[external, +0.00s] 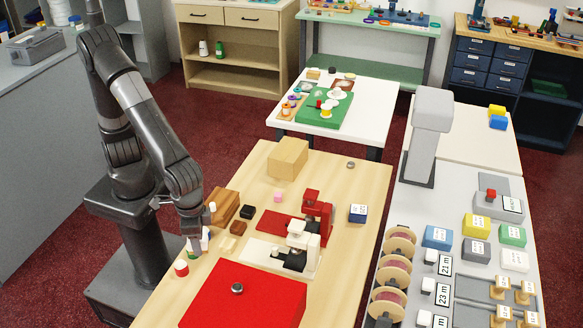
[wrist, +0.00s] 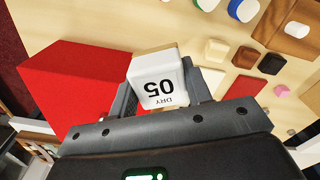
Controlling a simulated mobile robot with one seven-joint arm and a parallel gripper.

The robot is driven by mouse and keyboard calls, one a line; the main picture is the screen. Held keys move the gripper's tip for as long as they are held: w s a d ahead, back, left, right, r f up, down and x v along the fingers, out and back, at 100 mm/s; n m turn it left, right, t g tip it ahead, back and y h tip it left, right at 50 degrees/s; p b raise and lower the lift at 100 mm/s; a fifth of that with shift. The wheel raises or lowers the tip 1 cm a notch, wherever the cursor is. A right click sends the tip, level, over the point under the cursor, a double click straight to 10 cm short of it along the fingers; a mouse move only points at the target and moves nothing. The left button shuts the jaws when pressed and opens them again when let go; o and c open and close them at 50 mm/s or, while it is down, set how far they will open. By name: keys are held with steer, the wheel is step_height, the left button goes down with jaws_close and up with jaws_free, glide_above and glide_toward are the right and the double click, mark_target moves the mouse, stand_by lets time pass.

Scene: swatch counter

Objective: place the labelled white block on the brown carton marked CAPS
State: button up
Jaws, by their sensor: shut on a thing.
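The labelled white block (wrist: 157,87) sits between the fingers of my gripper (wrist: 160,95) in the wrist view. Its label reads "DRY 05" upside down in that view. In the external view my gripper (external: 197,242) is low over the left edge of the wooden table, with the white block (external: 205,239) partly hidden at its fingers. A plain tan-brown carton (external: 287,158) stands at the back of the same table, apart from my gripper. No CAPS marking can be read on it from here.
A large red box (external: 243,296) stands at the table's front, right of my gripper; it also shows in the wrist view (wrist: 75,85). A wooden block (external: 222,205), small dark blocks and a red-and-white machine (external: 310,218) lie between. The table around the carton's right side is clear.

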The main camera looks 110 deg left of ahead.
steer(key=w+a+r+n, duration=0.2)
steer(key=w+a, duration=0.2)
steer(key=a, duration=0.7)
steer(key=w+a+r+n, duration=0.15)
steer(key=w+a, duration=0.25)
steer(key=a, duration=0.7)
steer(key=s+a+r+n, duration=0.1)
steer(key=a+n, duration=0.1)
steer(key=a, duration=0.9)
steer(key=s+a+r+n, duration=0.2)
steer(key=a+n, duration=0.1)
steer(key=a, duration=0.8)
glide_above(289, 149)
step_height(289, 149, down, 7)
steer(key=shift+s+f, duration=0.1)
steer(key=shift+a+f, duration=0.1)
steer(key=shift+f, duration=1.95)
